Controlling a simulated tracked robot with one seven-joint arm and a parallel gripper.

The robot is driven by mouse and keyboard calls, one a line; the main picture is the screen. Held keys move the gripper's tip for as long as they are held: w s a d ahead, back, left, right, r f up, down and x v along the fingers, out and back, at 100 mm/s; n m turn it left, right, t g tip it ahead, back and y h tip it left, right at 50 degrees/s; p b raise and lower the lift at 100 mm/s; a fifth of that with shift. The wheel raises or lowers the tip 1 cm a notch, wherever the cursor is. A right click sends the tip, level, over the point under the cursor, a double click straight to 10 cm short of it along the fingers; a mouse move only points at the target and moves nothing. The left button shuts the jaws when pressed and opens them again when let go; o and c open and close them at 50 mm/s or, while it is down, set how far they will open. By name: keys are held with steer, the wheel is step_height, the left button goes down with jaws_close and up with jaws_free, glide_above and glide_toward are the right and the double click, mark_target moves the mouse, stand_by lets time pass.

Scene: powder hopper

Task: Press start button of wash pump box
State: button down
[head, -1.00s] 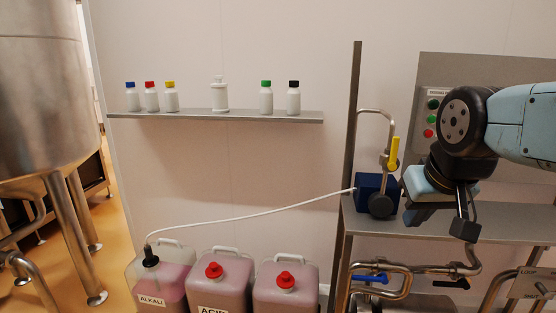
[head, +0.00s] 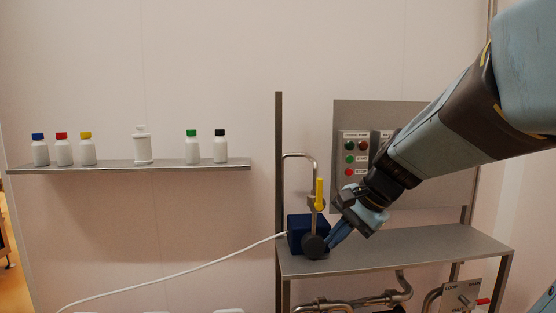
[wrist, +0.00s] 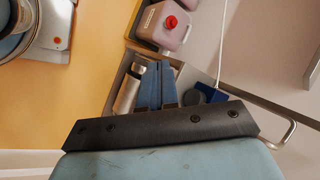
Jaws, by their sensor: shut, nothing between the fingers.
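Two grey control boxes sit on a steel panel (head: 420,112) above the bench in the head view. The left box (head: 356,183) has a green lamp, a dark red lamp, a green button (head: 349,159) and a red button (head: 349,172) below it. Its heading is too small to read surely. The right box (head: 384,135) is mostly hidden behind my arm, its buttons with it. My gripper (head: 332,243) is shut and empty, tilted down and left, in front of the bench beside the blue pump. Its blue fingers (wrist: 157,88) also show in the wrist view.
The blue pump (head: 297,232) with a dark round knob (head: 314,246), a bent pipe and a yellow-handled valve (head: 319,192) stands on the steel bench (head: 440,248). A white hose runs left from it. A shelf (head: 120,166) holds several bottles.

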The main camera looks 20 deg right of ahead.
steer(key=w+d+r+m+t+y, duration=0.1)
steer(key=w+d+r+m+t, duration=0.2)
steer(key=d+m, duration=0.5)
steer(key=w+d+r+m+t+y, duration=0.1)
steer(key=w+d+m+t, duration=0.4)
steer(key=d, duration=0.5)
steer(key=s+d+r+m+t+h, duration=0.1)
steer(key=d+m, duration=0.4)
steer(key=d, duration=0.5)
steer(key=s+d+m+t+h, duration=0.2)
steer(key=d+m+t+h, duration=0.2)
steer(key=d, duration=0.6)
steer(key=shift+r+m+h, duration=0.3)
steer(key=shift+r+m, duration=0.05)
steer(key=shift+m, duration=0.65)
